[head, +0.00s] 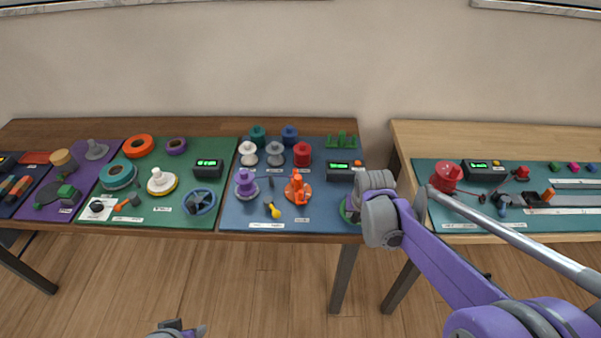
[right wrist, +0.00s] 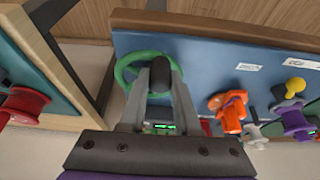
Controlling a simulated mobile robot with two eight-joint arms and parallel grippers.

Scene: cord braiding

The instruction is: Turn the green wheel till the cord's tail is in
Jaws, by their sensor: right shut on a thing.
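The green wheel (right wrist: 121,74) lies at the corner of the blue mat in the right wrist view. In the head view only a sliver of the green wheel (head: 344,211) shows behind my right arm. My right gripper (right wrist: 160,78) is shut on a dark upright knob at the wheel, and its fingers hide part of the rim. In the head view the right gripper (head: 371,205) is largely covered by its own wrist. My left gripper (head: 178,328) shows only partly at the bottom edge, away from the tables; its jaws are unclear. I cannot make out the cord's tail.
The blue mat (head: 240,212) also holds an orange device (head: 298,190), a purple spool (head: 245,184), a yellow-tipped tool (head: 273,210) and a small display box (head: 340,173). A gap separates this table from the right one, where a red spool (head: 446,177) stands.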

